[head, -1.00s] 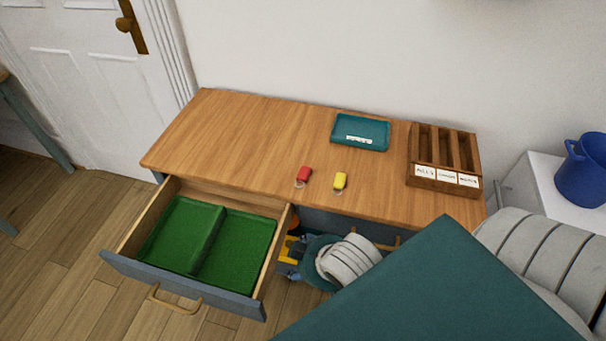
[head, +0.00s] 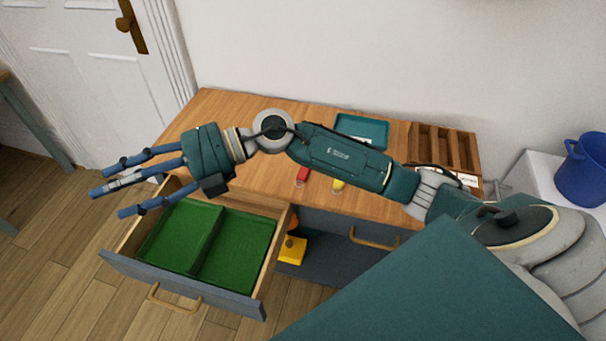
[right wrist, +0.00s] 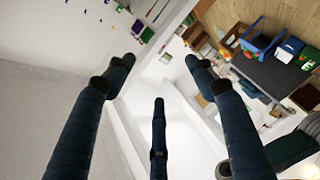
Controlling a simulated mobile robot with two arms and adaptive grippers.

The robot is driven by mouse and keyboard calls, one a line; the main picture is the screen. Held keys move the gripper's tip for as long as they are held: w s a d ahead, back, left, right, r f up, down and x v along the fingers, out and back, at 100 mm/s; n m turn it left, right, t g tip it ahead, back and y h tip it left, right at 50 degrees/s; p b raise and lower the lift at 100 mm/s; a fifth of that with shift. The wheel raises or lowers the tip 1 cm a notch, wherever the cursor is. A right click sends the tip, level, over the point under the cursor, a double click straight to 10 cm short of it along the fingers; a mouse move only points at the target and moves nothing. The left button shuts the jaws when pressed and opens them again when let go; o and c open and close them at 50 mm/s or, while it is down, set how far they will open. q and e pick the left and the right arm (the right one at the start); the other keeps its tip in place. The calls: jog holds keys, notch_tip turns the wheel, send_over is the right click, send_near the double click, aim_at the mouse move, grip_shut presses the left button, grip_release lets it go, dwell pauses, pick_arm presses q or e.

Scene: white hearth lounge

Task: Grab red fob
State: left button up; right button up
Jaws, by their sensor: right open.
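My left gripper is not in view.
The open drawer (head: 182,286) holds a green two-part insert (head: 245,250). A teal tray (head: 375,128) and a wooden compartment box (head: 470,152) stand at the back right of the desk. A yellow object (head: 291,250) shows beside the drawer. A blue jug (head: 582,172) stands far right.

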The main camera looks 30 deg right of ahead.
jog(key=w+d+f+n+g+h, duration=0.1)
jog(key=d+f+g+h, duration=0.1)
jog(key=d+f+h, duration=0.3)
jog(key=m+g+h, duration=0.1)
jog(key=m+h, duration=0.4)
jog(key=h, duration=0.6)
send_over(301, 172)
notch_tip(301, 172, down, 11)
jog(key=shift+r+p, duration=0.2)
jog(key=shift+p, duration=0.2)
notch_tip(301, 172, down, 5)
jog(key=shift+r+p, duration=0.15)
jog(key=shift+p, duration=0.6)
jog(key=shift+w+f, duration=0.1)
jog(key=shift+f, duration=0.5)
jog(key=c, duration=1.1)
